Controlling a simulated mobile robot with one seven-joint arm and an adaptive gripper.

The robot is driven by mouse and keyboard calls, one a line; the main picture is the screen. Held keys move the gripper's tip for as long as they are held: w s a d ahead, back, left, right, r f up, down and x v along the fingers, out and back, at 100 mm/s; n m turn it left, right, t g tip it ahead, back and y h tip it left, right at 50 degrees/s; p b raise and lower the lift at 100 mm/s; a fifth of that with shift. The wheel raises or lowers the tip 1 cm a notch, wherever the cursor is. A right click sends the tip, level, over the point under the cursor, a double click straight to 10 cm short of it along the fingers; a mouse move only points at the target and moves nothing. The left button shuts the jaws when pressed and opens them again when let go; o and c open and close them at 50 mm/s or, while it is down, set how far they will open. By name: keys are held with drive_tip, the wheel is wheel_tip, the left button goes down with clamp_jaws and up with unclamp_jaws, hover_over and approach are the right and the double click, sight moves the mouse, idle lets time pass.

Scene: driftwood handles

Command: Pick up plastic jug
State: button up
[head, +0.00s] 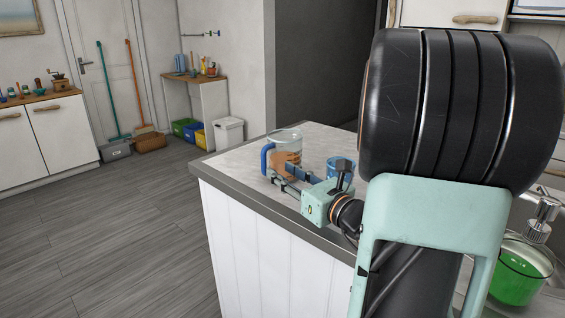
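A clear plastic jug (287,142) with a blue handle stands upright on the grey countertop, near the counter's far left corner. Its lower part looks brownish. My gripper (285,176) reaches in low from the right in front of the jug. Its two fingers are apart and point toward the jug's base, and nothing shows held between them. I cannot tell whether a finger touches the jug. The fingers hide part of the jug's lower side.
A blue cup (332,164) stands just right of the jug, partly behind my gripper. A green soap bottle (518,272) is by the sink at the right. The countertop (237,158) left of the jug is clear. Open floor lies to the left.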

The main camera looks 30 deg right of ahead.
sight(265, 159)
drive_tip(key=shift+w+a+r, duration=0.15)
drive_tip(key=shift+w+a, duration=0.05)
drive_tip(key=shift+w, duration=0.8)
drive_tip(key=shift+w+a+r, duration=0.1)
drive_tip(key=shift+w+a, duration=0.15)
drive_tip(key=shift+w, duration=0.8)
drive_tip(key=shift+w+a+r, duration=0.15)
drive_tip(key=shift+w+a, duration=0.05)
drive_tip(key=shift+w, duration=0.8)
drive_tip(key=shift+c, duration=0.6)
clamp_jaws()
drive_tip(key=shift+r, duration=0.1)
